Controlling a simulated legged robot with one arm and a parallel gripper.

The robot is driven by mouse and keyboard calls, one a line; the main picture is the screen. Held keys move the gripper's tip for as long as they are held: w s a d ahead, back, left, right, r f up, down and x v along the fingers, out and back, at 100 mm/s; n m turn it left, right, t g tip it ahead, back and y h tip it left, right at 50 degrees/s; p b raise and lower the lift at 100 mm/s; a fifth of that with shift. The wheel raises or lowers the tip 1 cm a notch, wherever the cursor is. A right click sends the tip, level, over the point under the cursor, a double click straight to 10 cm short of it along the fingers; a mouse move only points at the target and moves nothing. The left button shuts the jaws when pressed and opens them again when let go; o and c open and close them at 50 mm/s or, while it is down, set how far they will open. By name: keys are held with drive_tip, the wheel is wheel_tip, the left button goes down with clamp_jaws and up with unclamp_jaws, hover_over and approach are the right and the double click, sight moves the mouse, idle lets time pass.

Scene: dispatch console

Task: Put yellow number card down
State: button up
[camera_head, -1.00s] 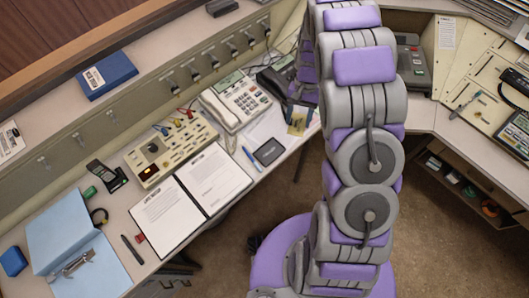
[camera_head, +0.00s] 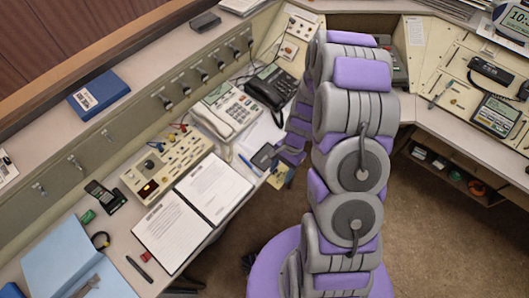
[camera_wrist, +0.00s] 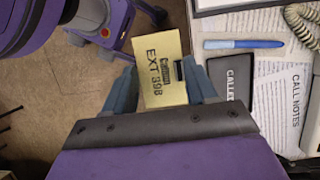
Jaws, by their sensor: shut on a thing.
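In the head view the card (camera_head: 275,183) shows just below my gripper (camera_head: 284,171), by the front edge of the left desk (camera_head: 235,222). A black notebook (camera_wrist: 231,80) lies just right of the fingers in the wrist view. Whether the card touches the desk cannot be told.
An open white binder (camera_head: 180,226), a white phone (camera_head: 227,108) and a black phone (camera_head: 270,92) crowd the desk. Open floor (camera_head: 440,235) lies right of my arm.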

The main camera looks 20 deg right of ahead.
drive_tip(key=w, duration=0.3)
drive_tip(key=w+a+f+b, duration=0.1)
drive_tip(key=w, duration=0.7)
drive_tip(key=shift+w+a+f+b, duration=0.15)
drive_tip(key=shift+w+a+b, duration=0.1)
drive_tip(key=shift+a+b, duration=0.15)
drive_tip(key=shift+w+a, duration=0.2)
drive_tip(key=shift+w, duration=0.3)
drive_tip(key=shift+d+f+b, duration=0.15)
drive_tip(key=shift+f+b, duration=0.55)
drive_tip(key=shift+f, duration=1.1)
drive_tip(key=shift+r, duration=0.1)
drive_tip(key=shift+f, duration=0.4)
drive_tip(key=shift+f, duration=0.2)
